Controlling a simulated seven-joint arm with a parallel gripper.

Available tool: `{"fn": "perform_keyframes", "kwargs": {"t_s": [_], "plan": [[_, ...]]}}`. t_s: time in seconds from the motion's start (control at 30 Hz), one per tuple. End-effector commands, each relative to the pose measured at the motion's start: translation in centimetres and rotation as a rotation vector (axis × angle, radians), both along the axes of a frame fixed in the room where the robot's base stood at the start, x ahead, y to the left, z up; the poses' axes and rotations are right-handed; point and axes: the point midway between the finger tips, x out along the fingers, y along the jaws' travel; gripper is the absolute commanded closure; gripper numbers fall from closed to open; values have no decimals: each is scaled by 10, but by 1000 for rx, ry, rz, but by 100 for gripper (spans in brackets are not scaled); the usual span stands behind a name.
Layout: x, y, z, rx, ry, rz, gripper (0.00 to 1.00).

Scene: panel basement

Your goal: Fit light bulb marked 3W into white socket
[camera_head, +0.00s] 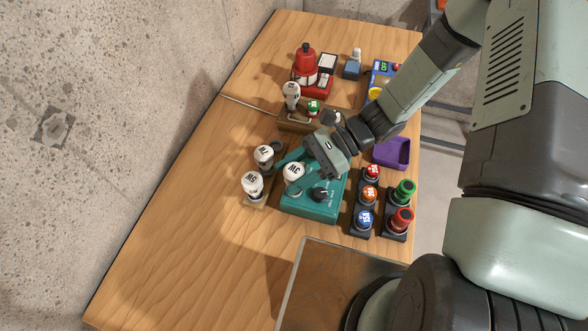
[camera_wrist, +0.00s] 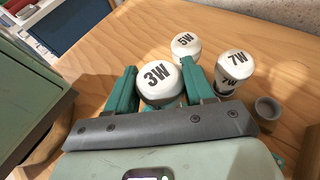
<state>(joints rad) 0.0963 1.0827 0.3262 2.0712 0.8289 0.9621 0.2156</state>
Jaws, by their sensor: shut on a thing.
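The 3W bulb (camera_wrist: 158,84), white and round, is between the two teal fingers of my gripper (camera_wrist: 160,76), which is shut on it. In the head view the held bulb (camera_head: 294,172) shows at the fingers of my gripper (camera_head: 291,170), over the left part of a teal box (camera_head: 312,208) with a black dial. Its base is hidden. I cannot make out a white socket in either view. The 5W bulb (camera_wrist: 186,45) and the 7W bulb (camera_wrist: 235,67) stand upright close by, past and right of the fingers.
An empty grey cup-like holder (camera_wrist: 267,108) is right of the 7W bulb. Push buttons (camera_head: 365,218) stand right of the teal box. A purple tray (camera_head: 391,153) and a red device (camera_head: 312,75) are farther back. The table's left front (camera_head: 180,255) is clear.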

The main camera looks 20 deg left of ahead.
Motion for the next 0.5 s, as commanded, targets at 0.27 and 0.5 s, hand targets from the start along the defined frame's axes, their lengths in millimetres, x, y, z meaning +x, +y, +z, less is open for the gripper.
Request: {"fn": "perform_keyframes", "kwargs": {"t_s": [0.27, 0.5], "plan": [[0, 0, -6, 1, 1, 1, 78], [0, 0, -8, 0, 0, 0, 36]]}}
